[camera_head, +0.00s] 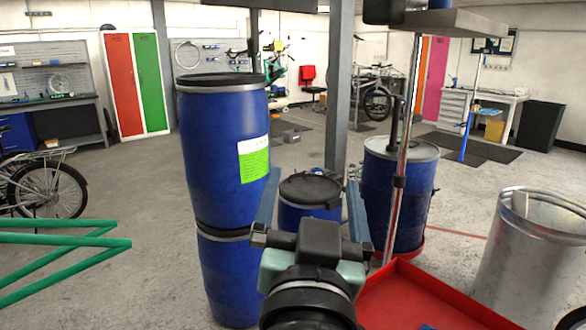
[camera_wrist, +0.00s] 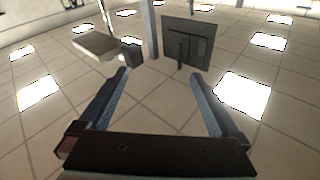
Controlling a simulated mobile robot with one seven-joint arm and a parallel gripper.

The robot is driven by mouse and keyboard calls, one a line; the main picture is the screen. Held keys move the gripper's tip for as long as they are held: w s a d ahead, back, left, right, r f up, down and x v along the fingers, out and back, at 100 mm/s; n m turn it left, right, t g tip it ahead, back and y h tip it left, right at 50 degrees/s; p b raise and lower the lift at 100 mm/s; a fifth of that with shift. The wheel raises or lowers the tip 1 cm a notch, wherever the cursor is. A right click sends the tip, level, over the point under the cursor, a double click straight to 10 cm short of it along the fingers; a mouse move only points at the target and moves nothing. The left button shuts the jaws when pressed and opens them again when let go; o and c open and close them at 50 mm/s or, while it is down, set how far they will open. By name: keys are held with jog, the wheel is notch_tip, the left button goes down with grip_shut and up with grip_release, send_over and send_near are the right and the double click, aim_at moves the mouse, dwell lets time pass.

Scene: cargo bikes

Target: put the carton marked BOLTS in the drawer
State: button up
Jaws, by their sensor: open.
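My gripper (camera_head: 312,190) is raised in the lower middle of the head view, its two blue-grey fingers wide apart with nothing between them. In the wrist view my gripper (camera_wrist: 160,76) is also open and empty, facing the ceiling. I cannot make out a carton marked BOLTS in either view. A pale cabinet with several drawer fronts (camera_head: 455,108) stands far off under a bench at the back right; its drawers look shut. I cannot tell whether it is the task's drawer.
Stacked blue barrels (camera_head: 222,135) stand just left of my gripper. A lidded blue drum (camera_head: 398,205), a red tray (camera_head: 425,300) and a metal bin (camera_head: 530,255) stand to the right. A green frame (camera_head: 65,240) juts in from the left. Open floor (camera_head: 150,190) lies at left.

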jog(key=s+a+r+n+t+y, duration=0.1)
jog(key=s+r+t, duration=0.2)
jog(key=r, duration=0.6)
jog(key=s+a+r+n+t, duration=0.1)
jog(key=s+r+t, duration=0.3)
jog(key=s+r, duration=0.4)
jog(key=shift+a+r+n+y, duration=0.2)
jog(key=shift+r+n+y, duration=0.2)
jog(key=shift+n, duration=0.1)
